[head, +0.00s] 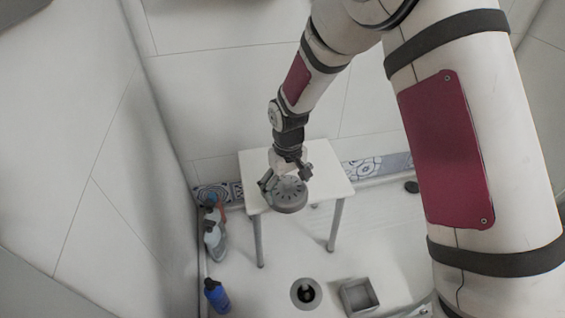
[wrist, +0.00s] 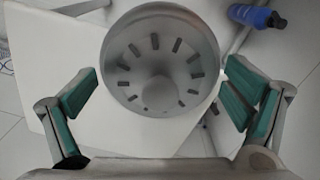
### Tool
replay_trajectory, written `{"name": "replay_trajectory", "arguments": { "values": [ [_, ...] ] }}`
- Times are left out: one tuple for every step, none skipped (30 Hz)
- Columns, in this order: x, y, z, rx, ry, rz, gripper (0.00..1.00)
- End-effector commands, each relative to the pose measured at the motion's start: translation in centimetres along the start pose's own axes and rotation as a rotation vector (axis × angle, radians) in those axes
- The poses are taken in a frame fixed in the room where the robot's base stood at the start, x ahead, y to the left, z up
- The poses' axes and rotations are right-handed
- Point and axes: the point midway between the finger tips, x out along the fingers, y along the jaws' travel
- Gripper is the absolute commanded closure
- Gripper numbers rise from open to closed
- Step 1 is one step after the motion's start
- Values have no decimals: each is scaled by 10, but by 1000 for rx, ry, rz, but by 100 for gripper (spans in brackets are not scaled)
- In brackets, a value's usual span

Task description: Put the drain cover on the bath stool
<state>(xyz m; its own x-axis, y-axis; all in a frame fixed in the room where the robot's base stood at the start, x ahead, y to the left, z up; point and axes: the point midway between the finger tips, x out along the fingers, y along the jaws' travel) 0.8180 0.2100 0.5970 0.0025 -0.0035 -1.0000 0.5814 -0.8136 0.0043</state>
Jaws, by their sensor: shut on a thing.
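The drain cover (head: 287,197) is a round grey metal dome with a ring of slots. My gripper (head: 284,182) is shut on it and holds it over the front edge of the bath stool. In the wrist view the cover (wrist: 158,35) sits between the green-padded fingers of my gripper (wrist: 160,92). The bath stool (head: 325,172) has a white rectangular top and grey legs. Its top also shows in the wrist view (wrist: 65,50), below the cover and to the left. The gap between cover and stool top is hard to judge.
Several bottles, including a grey one (head: 215,240) and a blue one (head: 216,296), stand along the left wall. An open round drain (head: 306,293) and a square grey box (head: 359,297) are on the floor in front of the stool. A wall is close behind the stool.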

Motion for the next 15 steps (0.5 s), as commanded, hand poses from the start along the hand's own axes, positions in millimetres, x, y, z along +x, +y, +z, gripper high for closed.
{"name": "replay_trajectory", "arguments": {
  "values": [
    [-4, -7, -2, -20, 0, -1, 36],
    [-5, -10, -2, -29, 0, -1, 36],
    [-5, -12, -3, -38, 0, -2, 36],
    [-6, -14, -4, -43, 0, -2, 36],
    [-6, -15, -6, -47, 0, -2, 36],
    [-5, -15, -11, -51, 1, -3, 36],
    [-4, -14, -15, -52, 3, -3, 36],
    [-4, -13, -20, -53, 2, -3, 36],
    [-2, -11, -28, -53, 3, -3, 36],
    [-1, -9, -34, -53, 3, -3, 36],
    [0, -7, -42, -53, 4, -3, 36],
    [1, -5, -51, -52, 3, -3, 36],
    [2, -3, -57, -52, 3, -3, 36],
    [2, -1, -64, -51, 3, -3, 36],
    [3, 1, -72, -51, 3, -3, 36]
  ]
}}
